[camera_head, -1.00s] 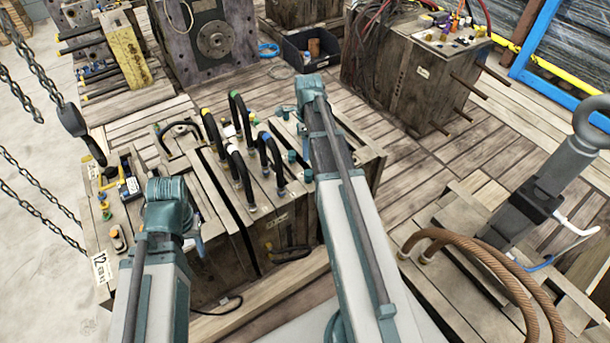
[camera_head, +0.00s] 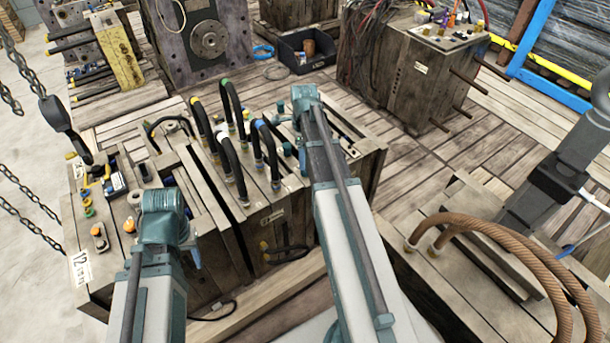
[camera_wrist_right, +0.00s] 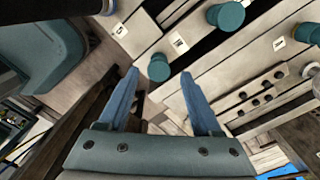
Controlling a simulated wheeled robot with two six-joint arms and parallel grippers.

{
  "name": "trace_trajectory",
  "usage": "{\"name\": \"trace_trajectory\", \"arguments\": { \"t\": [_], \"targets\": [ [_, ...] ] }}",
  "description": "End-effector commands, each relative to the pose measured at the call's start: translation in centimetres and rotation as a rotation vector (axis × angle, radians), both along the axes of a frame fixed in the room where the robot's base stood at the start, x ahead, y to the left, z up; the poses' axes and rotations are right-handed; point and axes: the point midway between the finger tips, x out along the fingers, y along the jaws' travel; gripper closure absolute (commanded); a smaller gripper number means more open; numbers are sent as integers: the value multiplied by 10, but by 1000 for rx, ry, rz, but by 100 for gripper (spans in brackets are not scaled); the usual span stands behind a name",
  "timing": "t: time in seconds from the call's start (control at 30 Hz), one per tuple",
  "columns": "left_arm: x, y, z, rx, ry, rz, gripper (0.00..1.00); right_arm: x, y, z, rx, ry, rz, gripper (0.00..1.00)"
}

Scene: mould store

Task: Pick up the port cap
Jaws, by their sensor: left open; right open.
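In the right wrist view, a teal round cap (camera_wrist_right: 159,67) stands on the wooden-looking block, in line with the gap between the fingertips of my right gripper (camera_wrist_right: 160,77). The blue fingers are apart with nothing between them; how far the cap lies beyond them is unclear. More teal caps show at the upper right (camera_wrist_right: 226,15) and right edge (camera_wrist_right: 312,33). Which one is the port cap I cannot tell. In the head view my right wrist hides much of that area. My left gripper (camera_head: 193,248) is mostly hidden by its wrist, over the block's left part; it looks empty.
Black hose loops (camera_head: 230,155) with coloured ends rise from the block (camera_head: 215,270), left of my right arm. A chain hook (camera_head: 65,125) hangs at left. Brown hoses (camera_head: 490,225) and a grey post stand at right.

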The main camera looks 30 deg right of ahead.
Motion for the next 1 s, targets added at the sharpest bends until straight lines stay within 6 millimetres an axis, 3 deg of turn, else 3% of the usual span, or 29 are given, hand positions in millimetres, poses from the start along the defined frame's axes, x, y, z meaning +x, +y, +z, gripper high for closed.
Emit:
{"name": "trace_trajectory", "arguments": {
  "t": [0.27, 0.7, 1.0],
  "targets": [
    [0, 0, -6, 0, 0, 0, 50, 0, 0, -6, 0, 0, 0, 34],
    [0, 0, -53, 0, 0, 0, 50, -3, -1, -53, 0, 0, 0, 34],
    [0, 0, -52, 0, 0, 0, 50, -3, -1, -52, 0, 0, 0, 36]
  ]
}}
